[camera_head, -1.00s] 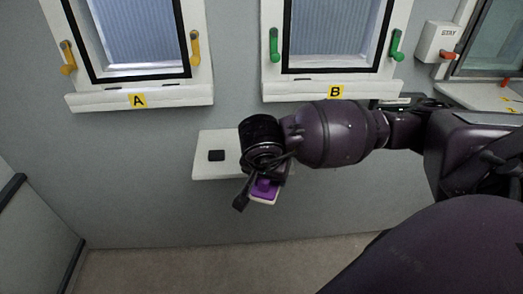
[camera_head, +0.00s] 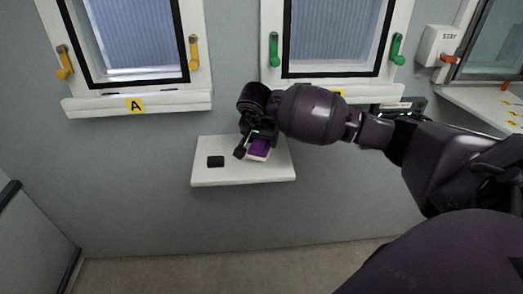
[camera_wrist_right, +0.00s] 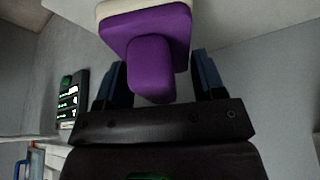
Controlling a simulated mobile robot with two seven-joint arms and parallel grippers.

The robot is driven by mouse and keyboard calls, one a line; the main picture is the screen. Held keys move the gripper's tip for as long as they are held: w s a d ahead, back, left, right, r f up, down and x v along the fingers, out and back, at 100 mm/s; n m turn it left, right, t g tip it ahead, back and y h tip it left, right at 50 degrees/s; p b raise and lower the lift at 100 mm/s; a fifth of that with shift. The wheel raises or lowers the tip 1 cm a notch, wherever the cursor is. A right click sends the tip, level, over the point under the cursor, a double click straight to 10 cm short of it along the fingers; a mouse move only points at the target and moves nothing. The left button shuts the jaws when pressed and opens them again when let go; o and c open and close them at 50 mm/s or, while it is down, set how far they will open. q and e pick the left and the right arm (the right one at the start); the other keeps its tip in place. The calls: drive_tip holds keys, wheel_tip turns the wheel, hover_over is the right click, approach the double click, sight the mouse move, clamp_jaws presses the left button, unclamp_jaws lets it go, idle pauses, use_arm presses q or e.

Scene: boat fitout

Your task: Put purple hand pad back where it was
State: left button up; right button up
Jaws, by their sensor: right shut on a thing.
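The purple hand pad (camera_head: 259,147) has a purple block handle and a pale underside. It also shows large in the right wrist view (camera_wrist_right: 148,50), with its handle between the two blue-padded fingers. My right gripper (camera_head: 251,146) is shut on the handle, and the pad appears over the right part of the white wall shelf (camera_head: 240,177). I cannot tell whether the pad touches the shelf. The gripper also shows in the right wrist view (camera_wrist_right: 158,82). My left gripper is not in view.
A small black block (camera_head: 215,161) sits on the left part of the shelf. Window A (camera_head: 136,106) with yellow handles and a second window with green handles (camera_head: 274,49) are above. A STAY box (camera_head: 440,45) is at the upper right. The shelf's middle is bare.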

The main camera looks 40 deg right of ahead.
sight(263, 150)
wheel_tip(263, 150, down, 4)
drive_tip(key=shift+f, duration=0.2)
drive_tip(key=shift+w+d+f, duration=0.15)
drive_tip(key=shift+w+f, duration=0.05)
drive_tip(key=o, duration=1)
drive_tip(key=shift+r, duration=0.15)
